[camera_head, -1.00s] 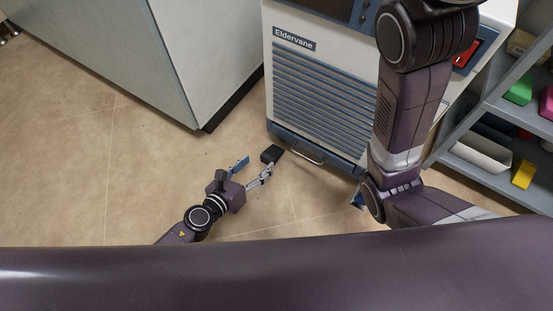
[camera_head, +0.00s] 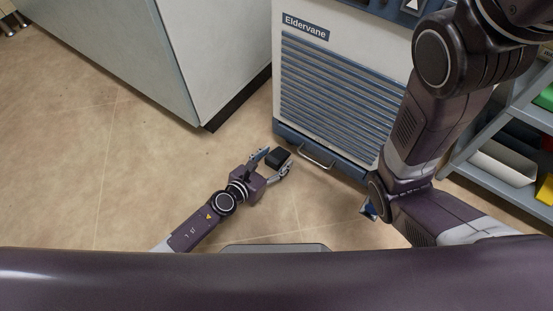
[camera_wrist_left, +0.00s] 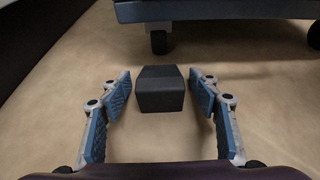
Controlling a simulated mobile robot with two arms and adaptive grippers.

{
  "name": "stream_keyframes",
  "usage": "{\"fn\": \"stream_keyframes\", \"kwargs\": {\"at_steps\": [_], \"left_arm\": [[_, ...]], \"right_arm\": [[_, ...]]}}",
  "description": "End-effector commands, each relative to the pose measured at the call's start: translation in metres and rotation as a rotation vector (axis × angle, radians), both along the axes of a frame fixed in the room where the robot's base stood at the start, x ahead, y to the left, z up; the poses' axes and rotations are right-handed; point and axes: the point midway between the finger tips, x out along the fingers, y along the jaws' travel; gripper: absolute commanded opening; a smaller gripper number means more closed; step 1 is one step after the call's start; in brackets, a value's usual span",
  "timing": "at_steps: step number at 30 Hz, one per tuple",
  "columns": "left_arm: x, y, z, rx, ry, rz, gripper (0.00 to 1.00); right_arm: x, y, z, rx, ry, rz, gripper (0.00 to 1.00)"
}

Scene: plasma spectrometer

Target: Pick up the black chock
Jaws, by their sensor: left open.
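The black chock (camera_head: 279,157) lies on the tan floor in front of the Eldervane machine, near its front left corner. It also shows in the left wrist view (camera_wrist_left: 160,89) as a dark block with a sloped top. My left gripper (camera_head: 272,161) is low over the floor and open, with the chock ahead of and between its fingertips. In the left wrist view the blue finger pads (camera_wrist_left: 160,97) stand on either side of the chock, with a gap on both sides. My right gripper (camera_head: 369,208) is mostly hidden behind my right arm; only a blue part shows.
The Eldervane machine (camera_head: 335,95) stands on casters just beyond the chock, with a metal handle (camera_head: 317,156) low on its front. A grey cabinet (camera_head: 190,60) is at the left. A shelf (camera_head: 500,165) with bins is at the right. Floor at the left is clear.

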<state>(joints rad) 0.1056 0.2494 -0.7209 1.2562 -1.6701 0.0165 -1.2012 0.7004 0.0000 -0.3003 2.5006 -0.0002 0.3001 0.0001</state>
Motion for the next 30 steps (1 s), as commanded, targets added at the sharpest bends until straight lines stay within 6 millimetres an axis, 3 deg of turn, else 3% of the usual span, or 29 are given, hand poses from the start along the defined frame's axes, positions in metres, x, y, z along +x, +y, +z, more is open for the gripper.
{"fn": "stream_keyframes", "kwargs": {"at_steps": [5, 18, 30], "left_arm": [[-0.0002, -0.0001, 0.0004, -0.001, 0.001, 0.000, 0.56], [-0.0004, 0.0002, 0.0003, -0.001, 0.001, 0.000, 0.09], [0.0027, 0.0031, 0.0055, 0.000, -0.001, 0.001, 0.09]], "right_arm": [[-0.0002, 0.0001, 0.0004, 0.000, 0.000, 0.000, 0.40], [-0.0002, 0.0001, 0.0004, -0.001, 0.000, 0.000, 0.40], [0.0001, 0.0001, 0.0041, 0.000, 0.000, 0.000, 0.40]]}}
